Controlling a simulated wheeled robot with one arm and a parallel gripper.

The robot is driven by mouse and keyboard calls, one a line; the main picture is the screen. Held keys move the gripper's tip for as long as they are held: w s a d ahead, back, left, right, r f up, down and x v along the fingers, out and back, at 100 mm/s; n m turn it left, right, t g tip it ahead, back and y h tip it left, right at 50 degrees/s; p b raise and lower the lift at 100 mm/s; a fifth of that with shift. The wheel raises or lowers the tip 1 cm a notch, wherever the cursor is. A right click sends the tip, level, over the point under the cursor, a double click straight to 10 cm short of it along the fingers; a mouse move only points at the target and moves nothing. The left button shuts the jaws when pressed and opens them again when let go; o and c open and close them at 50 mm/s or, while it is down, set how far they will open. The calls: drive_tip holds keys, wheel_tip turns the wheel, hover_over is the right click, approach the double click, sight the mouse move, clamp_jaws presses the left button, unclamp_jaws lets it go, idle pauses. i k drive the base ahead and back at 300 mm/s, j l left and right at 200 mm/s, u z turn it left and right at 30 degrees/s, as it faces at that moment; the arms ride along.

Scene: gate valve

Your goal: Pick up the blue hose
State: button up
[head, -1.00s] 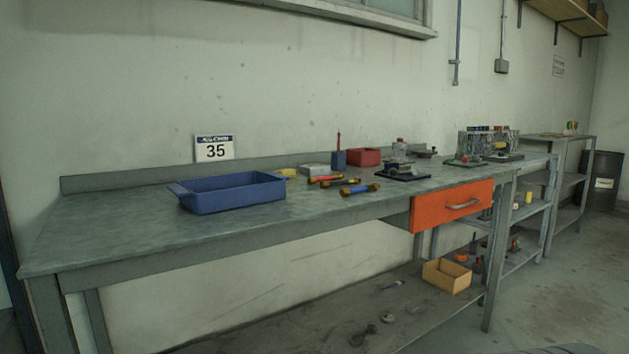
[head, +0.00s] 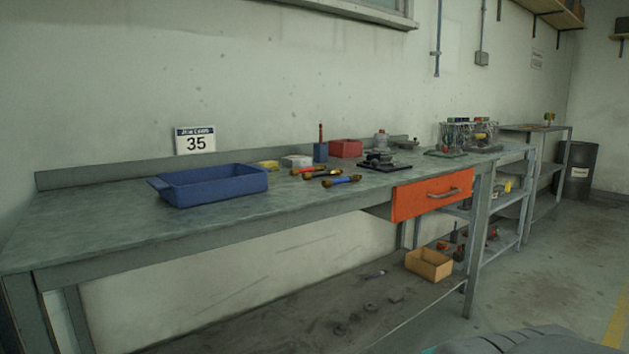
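A short blue hose (head: 341,181) with dark and brass-coloured ends lies flat on the grey workbench (head: 95,221), near its front edge and left of the orange drawer. A red hose (head: 309,171) and a yellow-and-dark hose (head: 324,175) lie just behind it. The blue hose looks uncovered from this side. My gripper is not in view, so its state does not show.
A blue tray (head: 213,187) stands left of the hoses. A red box (head: 346,148), a blue holder (head: 320,152) and a dark-based device (head: 380,160) stand behind and right. The orange drawer (head: 431,194) is under the bench top. A cardboard box (head: 428,264) sits on the lower shelf.

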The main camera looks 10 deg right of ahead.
sight(326, 183)
drive_tip(key=i+j+u, duration=0.1)
drive_tip(key=i+u, duration=0.15)
drive_tip(key=u, duration=0.15)
drive_tip(key=i+u, duration=0.4)
drive_tip(key=k+l, duration=0.2)
drive_tip(key=i+j, duration=0.1)
drive_tip(key=j, duration=0.15)
drive_tip(key=u, duration=0.05)
